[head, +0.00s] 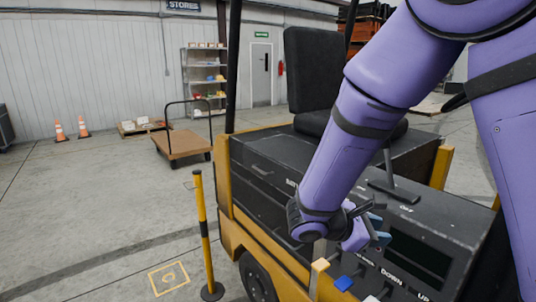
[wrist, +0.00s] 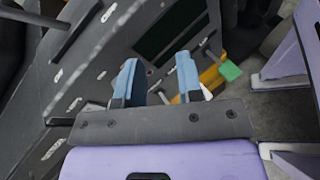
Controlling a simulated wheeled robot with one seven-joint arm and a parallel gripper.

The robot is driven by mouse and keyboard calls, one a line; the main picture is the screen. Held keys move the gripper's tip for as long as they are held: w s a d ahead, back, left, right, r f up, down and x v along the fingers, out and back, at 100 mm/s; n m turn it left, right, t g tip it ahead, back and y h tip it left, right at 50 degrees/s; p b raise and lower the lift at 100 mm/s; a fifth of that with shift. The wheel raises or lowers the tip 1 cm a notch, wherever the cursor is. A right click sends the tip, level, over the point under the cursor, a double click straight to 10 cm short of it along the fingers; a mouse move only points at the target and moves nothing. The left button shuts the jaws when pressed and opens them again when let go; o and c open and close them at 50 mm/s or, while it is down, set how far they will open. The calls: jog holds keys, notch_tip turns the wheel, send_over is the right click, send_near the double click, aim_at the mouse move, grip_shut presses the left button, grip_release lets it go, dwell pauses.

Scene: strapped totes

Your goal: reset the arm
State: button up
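My purple arm reaches down from the upper right in the head view. My gripper (head: 376,229) is over the black control panel (head: 420,262) of a yellow and black industrial vehicle. In the wrist view my gripper (wrist: 158,78) has its two blue fingers spread apart, with nothing between them. Behind them lie the dark panel face and a dark rectangular recess. A green knob (wrist: 230,70) shows right of the fingers in the wrist view.
The vehicle's black seat (head: 316,75) and a dark upright lever (head: 390,170) stand close to my arm. A yellow-black post (head: 203,230) is on the left. A flat cart (head: 182,143), orange cones and shelves are farther back. The floor at left is mostly clear.

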jog(key=s+d+r+m+t+y, duration=0.1)
jog(key=s+d+r+m+y, duration=0.2)
jog(key=s+r+m+y, duration=0.3)
jog(key=s+d+r+m+t+y, duration=0.1)
jog(key=s+d+r+m+y, duration=0.2)
jog(key=s+r+m+y, duration=0.4)
jog(key=shift+s+d+r+m+t+y, duration=0.2)
jog(key=shift+s+r+m+t+y, duration=0.15)
jog(key=shift+s+r+m, duration=2.1)
jog(key=shift+s+d+f+n, duration=0.1)
jog(key=shift+s+f+n, duration=0.35)
jog(key=shift+s+n, duration=0.1)
